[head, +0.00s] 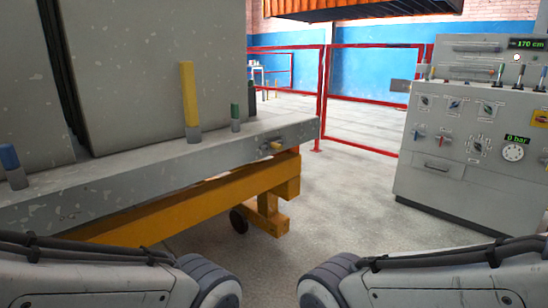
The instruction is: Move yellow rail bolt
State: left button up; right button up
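A tall yellow bar (189,93) stands upright in a grey base on the grey rail (150,172) at the left. A small yellowish knob or bolt (273,147) sticks out of the rail's side near its right end. I cannot tell which of the two is the yellow rail bolt. Parts of both my arms show at the bottom edge, well below and in front of the rail. Neither gripper is in view.
A short green post (235,117) and a blue post (10,160) stand on the rail. Large grey panels (165,70) rise behind it. A yellow beam frame (200,205) supports it. A control console (470,145) stands right. Open floor (330,215) lies between.

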aim_at(276, 145)
jog(key=u, duration=0.05)
jog(key=k, duration=0.65)
jog(key=z, duration=0.9)
jog(key=i, duration=1.2)
jog(key=u, duration=0.8)
jog(key=i, duration=0.3)
jog(key=u, duration=0.3)
